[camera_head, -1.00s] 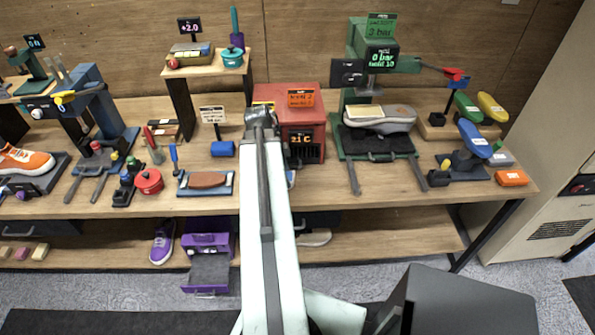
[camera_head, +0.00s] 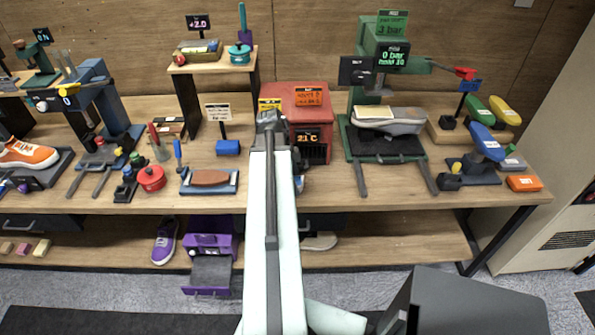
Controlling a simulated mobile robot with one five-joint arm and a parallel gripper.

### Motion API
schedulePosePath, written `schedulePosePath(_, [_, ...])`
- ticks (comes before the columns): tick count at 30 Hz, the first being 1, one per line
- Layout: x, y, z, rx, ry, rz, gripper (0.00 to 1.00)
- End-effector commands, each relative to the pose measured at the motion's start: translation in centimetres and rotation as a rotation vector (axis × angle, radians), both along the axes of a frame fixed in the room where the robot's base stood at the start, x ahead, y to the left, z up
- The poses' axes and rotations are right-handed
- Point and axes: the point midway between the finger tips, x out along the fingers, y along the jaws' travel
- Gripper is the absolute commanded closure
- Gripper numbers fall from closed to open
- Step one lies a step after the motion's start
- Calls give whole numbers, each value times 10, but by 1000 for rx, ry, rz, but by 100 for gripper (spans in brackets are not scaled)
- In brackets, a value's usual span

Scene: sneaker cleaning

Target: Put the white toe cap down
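I cannot make out a white toe cap in this view. My gripper (camera_head: 268,119) is at the far end of my pale arm, in front of the red box (camera_head: 308,104) with the orange display. The arm and wrist hide the fingers, so I cannot tell whether they are open or shut or hold anything. Part of a small blue thing (camera_head: 299,184) shows just right of the arm, mostly hidden.
A green press (camera_head: 358,92) with a grey shoe (camera_head: 402,122) stands right of the red box. A brown sole piece in a blue tray (camera_head: 185,189) lies left of my arm. An orange sneaker (camera_head: 28,154) is far left. Bare tabletop (camera_head: 330,198) shows right of my arm.

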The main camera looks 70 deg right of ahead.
Motion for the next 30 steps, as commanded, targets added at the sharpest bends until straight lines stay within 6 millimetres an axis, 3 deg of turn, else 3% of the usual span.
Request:
schedulePosePath(5, [0,0,1,0,0,0,24])
schedulePosePath(10, [1,1,15,0,0,0,24])
schedulePosePath(24, [25,9,111,1,0,-1,24])
schedulePosePath(30, [30,11,121,1,0,-1,24])
